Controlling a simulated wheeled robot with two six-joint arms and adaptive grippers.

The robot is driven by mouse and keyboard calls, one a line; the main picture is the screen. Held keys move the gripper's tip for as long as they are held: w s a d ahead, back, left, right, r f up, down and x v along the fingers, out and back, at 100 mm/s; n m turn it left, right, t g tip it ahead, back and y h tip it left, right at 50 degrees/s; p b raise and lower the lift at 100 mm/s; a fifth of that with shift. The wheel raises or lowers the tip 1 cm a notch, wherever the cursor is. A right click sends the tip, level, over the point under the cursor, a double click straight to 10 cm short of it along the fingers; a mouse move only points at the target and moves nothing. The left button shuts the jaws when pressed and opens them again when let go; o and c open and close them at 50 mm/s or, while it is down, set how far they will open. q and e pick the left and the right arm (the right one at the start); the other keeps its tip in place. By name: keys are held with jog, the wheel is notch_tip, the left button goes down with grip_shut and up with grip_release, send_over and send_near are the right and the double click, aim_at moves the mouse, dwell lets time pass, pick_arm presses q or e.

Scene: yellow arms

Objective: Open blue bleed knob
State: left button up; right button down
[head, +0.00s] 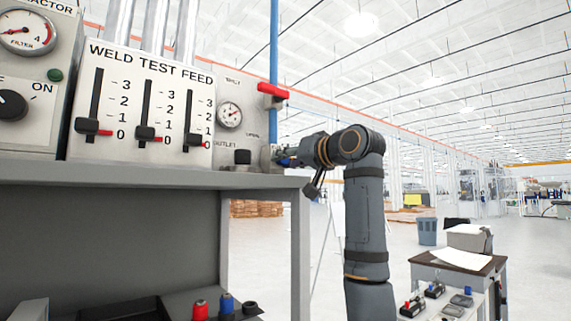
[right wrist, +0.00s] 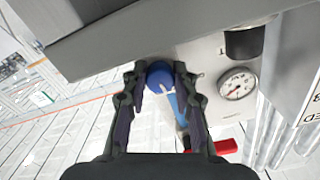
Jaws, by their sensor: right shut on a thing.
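The blue bleed knob (right wrist: 160,74) shows in the right wrist view between the two fingers of my right gripper (right wrist: 158,88). The fingers are closed in on its sides. In the head view my right gripper (head: 287,157) reaches the right edge of the outlet panel (head: 220,97), and the knob is mostly hidden behind it. A blue pipe (head: 273,45) runs up from there, with a red lever handle (head: 272,91) on it. My left gripper is not in view.
A round gauge (head: 229,114) and a black knob (head: 242,157) sit left of my gripper. The WELD TEST FEED slider panel (head: 140,105) stands further left on the grey shelf (head: 150,172). A cart (head: 460,268) stands at the lower right. Open floor lies behind.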

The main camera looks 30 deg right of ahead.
jog(key=m+b, duration=0.1)
jog(key=m, duration=0.4)
jog(key=shift+m, duration=0.3)
jog(key=m+b, duration=0.1)
jog(key=m, duration=0.3)
jog(key=shift+m+b, duration=0.4)
jog(key=c, duration=1.4)
grip_release()
jog(key=shift+c, duration=0.2)
jog(key=o, duration=0.4)
jog(key=shift+s, duration=0.15)
